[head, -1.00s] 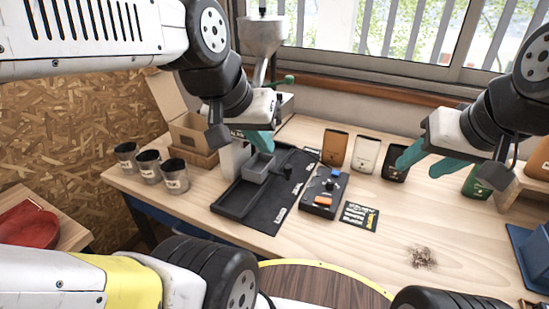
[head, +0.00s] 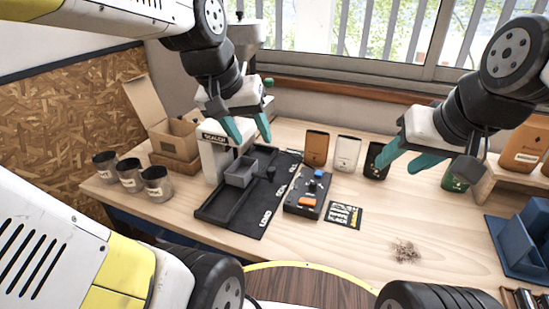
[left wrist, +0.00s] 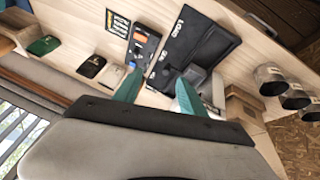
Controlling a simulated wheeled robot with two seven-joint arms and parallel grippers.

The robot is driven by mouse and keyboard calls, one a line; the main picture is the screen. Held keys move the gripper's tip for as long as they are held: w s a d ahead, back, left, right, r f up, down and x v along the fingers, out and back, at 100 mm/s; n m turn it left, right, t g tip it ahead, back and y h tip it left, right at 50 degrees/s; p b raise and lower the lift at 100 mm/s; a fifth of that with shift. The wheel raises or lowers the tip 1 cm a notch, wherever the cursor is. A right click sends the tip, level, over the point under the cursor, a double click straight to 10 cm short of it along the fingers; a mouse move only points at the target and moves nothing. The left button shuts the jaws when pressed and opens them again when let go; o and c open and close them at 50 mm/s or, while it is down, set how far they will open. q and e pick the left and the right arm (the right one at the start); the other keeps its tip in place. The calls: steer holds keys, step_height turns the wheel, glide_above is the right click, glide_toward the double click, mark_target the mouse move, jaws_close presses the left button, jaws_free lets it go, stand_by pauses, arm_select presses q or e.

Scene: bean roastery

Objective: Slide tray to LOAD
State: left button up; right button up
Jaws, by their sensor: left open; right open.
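The tray is a small grey open box (head: 241,172) on a black track board (head: 236,208). It sits toward the board's far end, beside a white machine (head: 212,160). The word LOAD is printed at the board's near right corner. The tray also shows in the left wrist view (left wrist: 194,76), and so does the board (left wrist: 205,42). My left gripper (head: 250,137) is open and empty, above and behind the tray, not touching it. Its teal fingers frame the tray side of the left wrist view. My right gripper (head: 403,166) is open and empty over the right of the table.
A black control box (head: 306,203) with coloured buttons stands right of the board, beside a printed card (head: 344,214). Several metal cups (head: 130,176) and a cardboard box (head: 172,130) are at left. Bags (head: 346,153) line the back. A blue stand (head: 525,240) is at right.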

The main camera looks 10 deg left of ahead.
arm_select(q)
steer(key=w+f+n+g, duration=0.1)
steer(key=w+f+g, duration=0.3)
steer(key=w, duration=0.6)
steer(key=n+y, duration=0.2)
glide_above(271, 169)
steer(key=shift+g, duration=0.4)
steer(key=f, duration=1)
steer(key=shift+d, duration=0.2)
steer(key=shift+w+f, duration=0.1)
steer(key=shift+f, duration=0.15)
step_height(271, 169, down, 8)
steer(key=shift+a+r, duration=0.15)
steer(key=shift+r, duration=0.05)
steer(key=shift+c, duration=0.4)
jaws_close()
